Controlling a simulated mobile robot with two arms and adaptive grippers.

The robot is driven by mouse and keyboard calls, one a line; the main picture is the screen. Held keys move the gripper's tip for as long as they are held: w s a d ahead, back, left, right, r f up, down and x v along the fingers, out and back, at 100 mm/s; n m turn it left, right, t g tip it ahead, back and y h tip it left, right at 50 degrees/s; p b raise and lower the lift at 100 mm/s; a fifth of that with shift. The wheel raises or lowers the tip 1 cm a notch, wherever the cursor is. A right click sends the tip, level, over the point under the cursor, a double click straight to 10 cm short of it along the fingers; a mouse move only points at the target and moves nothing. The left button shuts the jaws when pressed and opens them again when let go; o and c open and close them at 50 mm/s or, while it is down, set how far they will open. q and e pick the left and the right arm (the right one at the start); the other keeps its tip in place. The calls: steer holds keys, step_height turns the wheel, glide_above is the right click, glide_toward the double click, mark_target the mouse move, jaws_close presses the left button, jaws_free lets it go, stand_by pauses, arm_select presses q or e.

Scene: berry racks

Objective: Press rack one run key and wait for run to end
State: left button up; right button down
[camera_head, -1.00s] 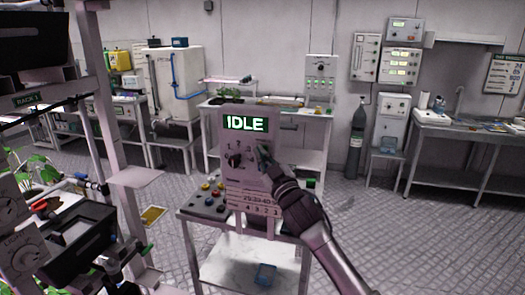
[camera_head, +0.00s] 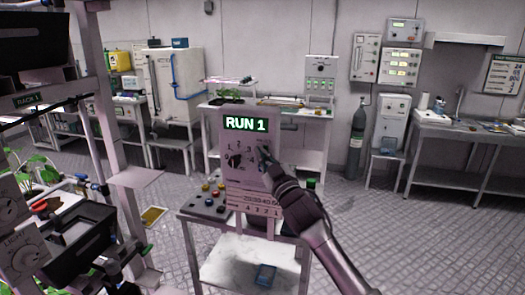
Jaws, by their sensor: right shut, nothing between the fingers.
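The control panel (camera_head: 234,181) stands upright on a small metal cart in the middle of the head view. Its green display (camera_head: 246,124) reads "RUN 1". Below the display are a dark selector knob (camera_head: 234,160) and small markings around it. My right gripper (camera_head: 264,154) is shut and empty, with its fingertips at the right side of the panel face. It hides that part of the panel, so I cannot tell whether it touches a key. My left gripper is not in view. Rack one (camera_head: 97,130), with a "RACK 1" label, stands at the left.
The cart (camera_head: 246,264) carries several coloured buttons on a box (camera_head: 208,198) left of the panel. Behind are a bench (camera_head: 312,135), a gas cylinder (camera_head: 356,142) and a sink counter (camera_head: 460,139). The floor at the right is clear.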

steer(key=shift+s+a, duration=0.15)
steer(key=shift+s, duration=0.6)
steer(key=shift+s+a+f+p, duration=0.1)
steer(key=shift+p, duration=0.25)
steer(key=s, duration=0.2)
steer(key=s+a+p, duration=0.1)
steer(key=s, duration=0.1)
steer(key=shift+s+a+p, duration=0.2)
steer(key=shift+s+p, duration=0.05)
steer(key=shift+p, duration=0.05)
